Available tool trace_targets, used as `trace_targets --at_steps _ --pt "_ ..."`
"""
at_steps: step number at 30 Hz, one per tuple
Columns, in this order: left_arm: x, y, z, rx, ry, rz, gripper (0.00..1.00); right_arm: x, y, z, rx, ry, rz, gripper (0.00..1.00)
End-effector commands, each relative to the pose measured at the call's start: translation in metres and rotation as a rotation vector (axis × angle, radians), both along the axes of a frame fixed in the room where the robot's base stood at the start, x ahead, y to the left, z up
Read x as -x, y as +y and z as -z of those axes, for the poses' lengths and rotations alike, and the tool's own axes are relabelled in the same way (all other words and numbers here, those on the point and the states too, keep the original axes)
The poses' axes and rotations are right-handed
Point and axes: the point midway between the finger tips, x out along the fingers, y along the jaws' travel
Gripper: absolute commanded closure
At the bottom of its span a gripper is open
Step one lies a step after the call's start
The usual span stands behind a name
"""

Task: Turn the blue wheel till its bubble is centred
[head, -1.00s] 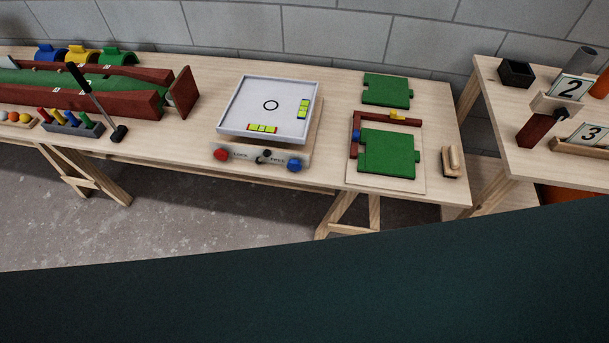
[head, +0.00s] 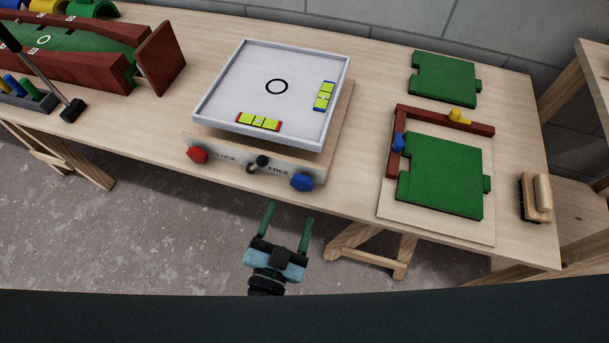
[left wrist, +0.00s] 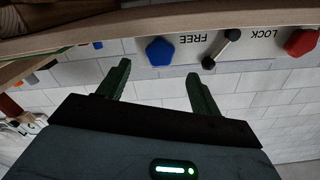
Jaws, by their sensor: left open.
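The blue wheel (head: 302,182) is on the right of the front panel below a grey tilting tray (head: 225,85). It also shows in the left wrist view (left wrist: 160,51). The red wheel (head: 198,155) is on the panel's left. A dark lever (head: 258,163) sits between the words LOCK and FREE, its knob close to FREE. One yellow-green bubble vial (head: 259,122) lies along the tray's front edge, another (head: 324,96) along its right edge. The bubbles' exact positions are too small to tell. My left gripper (head: 289,214) is open and empty, in front of and below the panel, apart from the blue wheel.
The tray stands on a wooden table (head: 365,90). To the right lie green pieces (head: 440,175) with a red frame and a brush (head: 536,198). To the left are a red-sided green lane (head: 70,55) and a mallet (head: 72,109). Floor in front is open.

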Motion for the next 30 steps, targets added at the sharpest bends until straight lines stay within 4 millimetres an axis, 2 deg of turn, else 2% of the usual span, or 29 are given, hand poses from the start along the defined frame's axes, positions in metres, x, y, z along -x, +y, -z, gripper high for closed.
trace_targets --at_steps 5,10,21,30 --pt "-0.003 -0.001 -0.002 -0.003 -0.006 -0.002 0.35 0.011 0.001 0.001 -0.002 0.023 0.0 1.0" --pt "-0.016 -0.005 -0.002 0.0 -0.005 -0.002 0.35 0.018 0.002 0.003 -0.003 0.036 0.001 1.0" --pt "-0.065 -0.021 -0.001 -0.001 -0.005 -0.001 0.35 0.013 0.002 0.006 -0.003 0.027 0.0 1.0" --pt "-0.076 -0.024 -0.001 -0.002 -0.003 0.0 0.35 0.007 0.001 0.005 -0.001 0.015 -0.003 1.0"
